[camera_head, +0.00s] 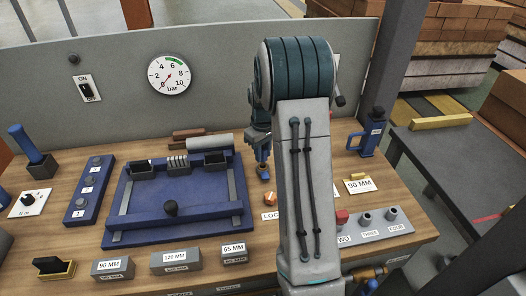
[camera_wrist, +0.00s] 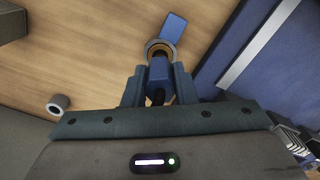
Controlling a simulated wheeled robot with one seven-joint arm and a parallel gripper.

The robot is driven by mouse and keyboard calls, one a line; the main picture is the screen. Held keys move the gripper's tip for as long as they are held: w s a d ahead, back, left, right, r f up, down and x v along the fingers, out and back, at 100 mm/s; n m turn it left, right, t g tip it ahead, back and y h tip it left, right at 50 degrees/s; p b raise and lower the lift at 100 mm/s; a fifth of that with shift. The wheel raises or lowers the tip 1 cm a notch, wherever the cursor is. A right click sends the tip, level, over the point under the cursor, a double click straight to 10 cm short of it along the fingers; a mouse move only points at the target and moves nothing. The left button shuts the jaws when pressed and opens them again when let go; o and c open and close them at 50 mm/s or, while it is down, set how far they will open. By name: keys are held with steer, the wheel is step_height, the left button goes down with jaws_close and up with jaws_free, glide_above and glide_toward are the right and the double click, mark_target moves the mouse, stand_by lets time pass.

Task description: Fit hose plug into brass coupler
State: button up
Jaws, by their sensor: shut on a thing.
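My gripper (camera_head: 261,143) is above the wooden bench, to the right of the blue fixture tray and partly hidden by my arm. It is shut on a small blue piece with a brass-coloured end (camera_head: 263,170), which seems to be the hose plug and hangs below the jaws. In the wrist view, the blue hose plug (camera_wrist: 158,76) sits between the fingertips, with a round brass and grey ring at its end. Brass fittings (camera_head: 371,284) show at the bench's front edge, partly cut off. I cannot tell for sure which is the coupler.
The blue fixture tray (camera_head: 178,207) fills the middle of the bench. Labelled grey blocks (camera_head: 175,262) line the front. A grey socket strip (camera_head: 380,224) is at right, and a blue bottle (camera_head: 369,137) stands at the back right. A gauge panel (camera_head: 215,60) closes off the back.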

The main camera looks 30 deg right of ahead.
steer(key=shift+f+b, duration=0.95)
steer(key=shift+f, duration=0.5)
steer(key=o, duration=1.5)
steer(key=shift+c, duration=0.2)
steer(key=shift+r+p, duration=1.95)
steer(key=shift+r, duration=1.05)
steer(key=shift+r, duration=0.1)
steer(key=s+a+r+m+t, duration=0.1)
steer(key=s+a+r, duration=0.3)
steer(key=s, duration=0.4)
steer(key=s+a+r+m+t, duration=0.1)
steer(key=s+a+r, duration=0.3)
steer(key=s, duration=0.5)
steer(key=s+a+r+t, duration=0.1)
steer(key=s+a+r, duration=0.3)
steer(key=s+a, duration=0.3)
steer(key=shift+s+a+r+m, duration=0.25)
steer(key=shift+s+a+m, duration=0.15)
steer(key=shift+s, duration=0.55)
